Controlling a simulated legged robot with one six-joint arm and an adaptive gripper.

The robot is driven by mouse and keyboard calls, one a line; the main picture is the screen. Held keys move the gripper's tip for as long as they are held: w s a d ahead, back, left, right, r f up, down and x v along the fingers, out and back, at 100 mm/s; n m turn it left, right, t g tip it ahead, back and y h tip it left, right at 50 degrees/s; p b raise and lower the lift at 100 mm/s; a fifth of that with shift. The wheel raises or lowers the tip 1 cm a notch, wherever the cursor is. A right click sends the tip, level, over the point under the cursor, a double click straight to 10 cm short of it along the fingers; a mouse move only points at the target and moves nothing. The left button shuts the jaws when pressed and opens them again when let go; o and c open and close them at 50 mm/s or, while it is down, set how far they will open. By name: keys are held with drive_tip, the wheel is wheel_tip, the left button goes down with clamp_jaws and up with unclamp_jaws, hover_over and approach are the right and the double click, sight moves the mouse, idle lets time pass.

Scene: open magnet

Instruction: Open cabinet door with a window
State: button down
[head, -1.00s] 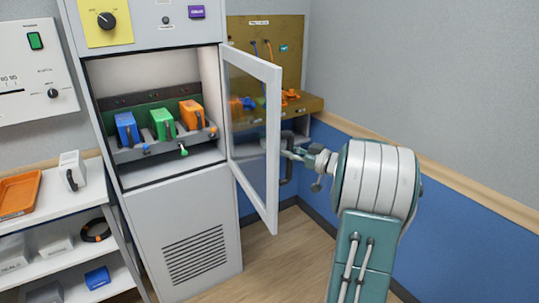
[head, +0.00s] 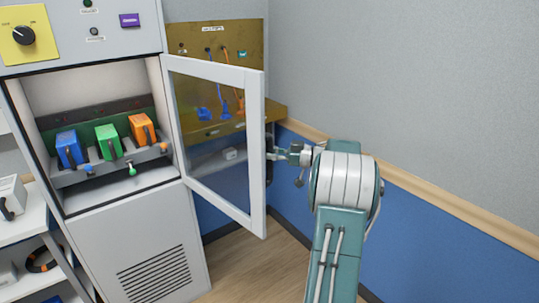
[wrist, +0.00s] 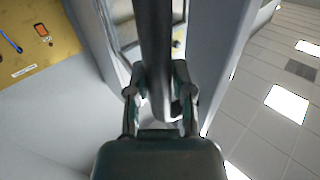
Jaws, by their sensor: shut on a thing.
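The cabinet door (head: 256,150) has a light grey frame around a clear window (head: 208,135). It stands swung out wide from the right side of the cabinet (head: 150,235), whose compartment is open to view. My gripper (head: 274,154) is at the door's free edge, on its outer face, partly hidden by the frame. In the wrist view, the dark bar handle (wrist: 156,45) runs between the two fingers of my gripper (wrist: 160,95), which are shut on it.
Blue (head: 69,149), green (head: 108,142) and orange (head: 142,129) blocks sit inside the cabinet. A yellow-brown panel with a ledge (head: 225,40) stands behind the door. The blue wall (head: 420,245) is close on the right. Shelves (head: 35,225) stand at the left.

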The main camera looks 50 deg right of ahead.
drive_tip(key=shift+r, duration=0.1)
drive_tip(key=shift+c, duration=2.4)
unclamp_jaws()
drive_tip(key=shift+w+a, duration=0.1)
drive_tip(key=shift+a, duration=0.1)
drive_tip(key=shift+d, duration=0.15)
drive_tip(key=shift+s+d, duration=0.2)
drive_tip(key=shift+s, duration=0.05)
drive_tip(key=v, duration=1.1)
drive_tip(key=shift+s+d, duration=0.1)
drive_tip(key=shift+s, duration=0.1)
